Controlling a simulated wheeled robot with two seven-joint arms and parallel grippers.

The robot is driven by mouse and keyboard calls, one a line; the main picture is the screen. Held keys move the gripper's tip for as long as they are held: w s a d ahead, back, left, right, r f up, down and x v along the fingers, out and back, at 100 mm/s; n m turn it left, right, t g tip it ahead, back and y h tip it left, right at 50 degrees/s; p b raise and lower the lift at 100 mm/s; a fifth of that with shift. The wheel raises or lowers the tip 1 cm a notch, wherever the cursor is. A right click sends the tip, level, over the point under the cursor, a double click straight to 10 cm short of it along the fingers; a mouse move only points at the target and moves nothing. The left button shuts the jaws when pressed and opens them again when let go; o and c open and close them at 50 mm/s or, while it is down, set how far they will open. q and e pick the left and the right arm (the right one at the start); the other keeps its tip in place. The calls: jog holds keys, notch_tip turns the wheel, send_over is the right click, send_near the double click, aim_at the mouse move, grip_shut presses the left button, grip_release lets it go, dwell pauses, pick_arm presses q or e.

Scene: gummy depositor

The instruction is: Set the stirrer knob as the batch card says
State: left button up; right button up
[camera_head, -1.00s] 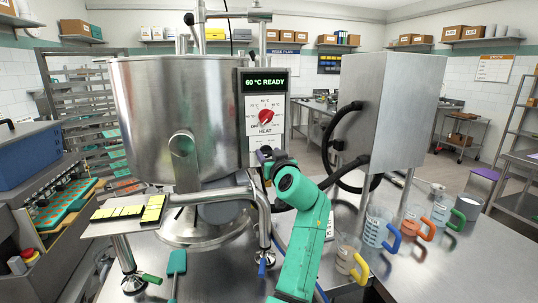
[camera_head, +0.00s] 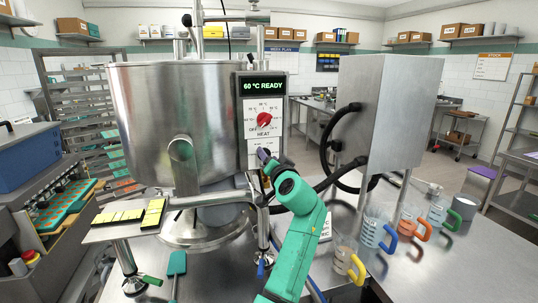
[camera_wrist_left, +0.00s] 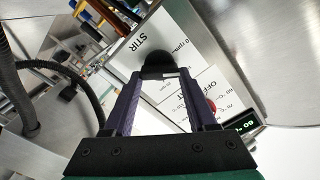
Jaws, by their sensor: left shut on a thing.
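The stirrer knob (camera_wrist_left: 158,58) is black and sits on the white panel with the word STIR in the left wrist view. My left gripper (camera_wrist_left: 160,72) is shut on it, one finger on each side. In the head view my left gripper (camera_head: 263,155) is at the kettle's control panel, just below the HEAT dial, and the arm hides most of the stirrer part. The knob's pointer cannot be made out. A white card (camera_head: 326,227) with print lies partly behind my left arm; its text is too small to read. My right gripper is not in view.
The steel kettle (camera_head: 150,110) shows 60 °C READY on its display (camera_head: 263,86), above the red HEAT knob (camera_head: 264,119). A steel cabinet (camera_head: 375,110) with black hoses stands to the right. Several jugs with coloured handles stand on the table at right.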

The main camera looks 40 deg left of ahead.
pick_arm(q)
jog(key=m+p, duration=0.1)
jog(key=m, duration=0.1)
jog(key=m+p, duration=0.2)
jog(key=m, duration=0.1)
jog(key=m+p, duration=0.1)
jog(key=m, duration=0.2)
jog(key=shift+r+p, duration=0.25)
jog(key=shift+p, duration=0.05)
jog(key=m+p, duration=0.3)
jog(key=m, duration=0.1)
jog(key=shift+m, duration=0.3)
jog(key=shift+a+f+m+p, duration=0.15)
jog(key=shift+m+p, duration=1.3)
jog(key=shift+m, duration=0.35)
jog(key=o, duration=1.4)
jog(key=shift+w, duration=0.1)
jog(key=shift+c, duration=0.2)
jog(key=b+v, duration=0.5)
jog(key=v, duration=0.9)
jog(key=shift+f, duration=0.35)
